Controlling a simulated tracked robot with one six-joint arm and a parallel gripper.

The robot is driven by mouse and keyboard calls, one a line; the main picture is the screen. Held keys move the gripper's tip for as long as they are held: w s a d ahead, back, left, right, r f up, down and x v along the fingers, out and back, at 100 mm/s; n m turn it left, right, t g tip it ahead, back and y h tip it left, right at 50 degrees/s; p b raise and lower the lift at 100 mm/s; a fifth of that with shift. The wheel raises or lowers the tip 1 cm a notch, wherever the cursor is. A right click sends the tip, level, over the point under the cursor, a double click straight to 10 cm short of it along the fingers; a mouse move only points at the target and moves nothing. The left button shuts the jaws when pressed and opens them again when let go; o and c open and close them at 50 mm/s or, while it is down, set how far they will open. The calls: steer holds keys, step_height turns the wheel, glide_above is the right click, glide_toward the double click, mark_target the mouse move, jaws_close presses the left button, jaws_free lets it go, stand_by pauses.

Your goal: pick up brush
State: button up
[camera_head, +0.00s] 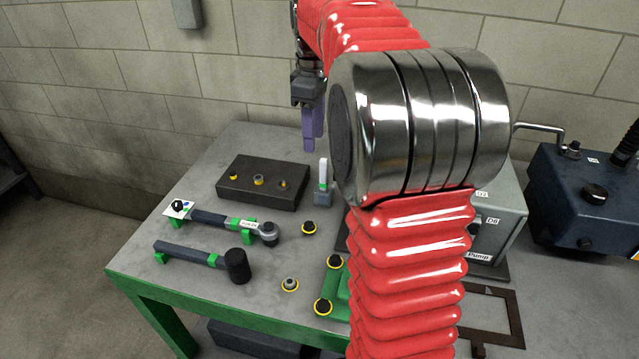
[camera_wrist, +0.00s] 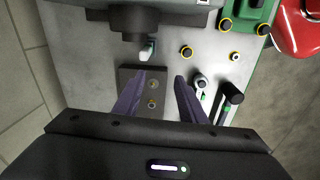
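What looks like the brush (camera_head: 323,175) stands upright at the back of the workbench, with a pale upper part and a green band above a grey base. A pale piece that seems to be the same thing shows in the wrist view (camera_wrist: 147,51), ahead of my fingertips. My gripper (camera_head: 312,146) has purple fingers and hangs above the back of the bench, pointing down. In the wrist view my gripper (camera_wrist: 160,77) has its fingers spread apart with nothing between them. My arm hides part of the bench to the right of the brush.
A dark block (camera_head: 262,183) with yellow-ringed holes lies left of the brush. A ratchet (camera_head: 225,222) and a black-headed mallet (camera_head: 205,259) rest on green supports. A green fixture (camera_head: 338,285) and a grey pump box (camera_head: 502,215) stand to the right. A block wall is behind.

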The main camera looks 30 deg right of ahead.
steer(key=n, duration=0.1)
glide_above(324, 160)
steer(key=shift+f+g, duration=0.3)
steer(key=shift+f, duration=0.55)
steer(key=shift+f, duration=4.3)
steer(key=shift+w+f, duration=0.1)
steer(key=shift+f, duration=2.5)
steer(key=shift+c, duration=0.2)
jaws_close()
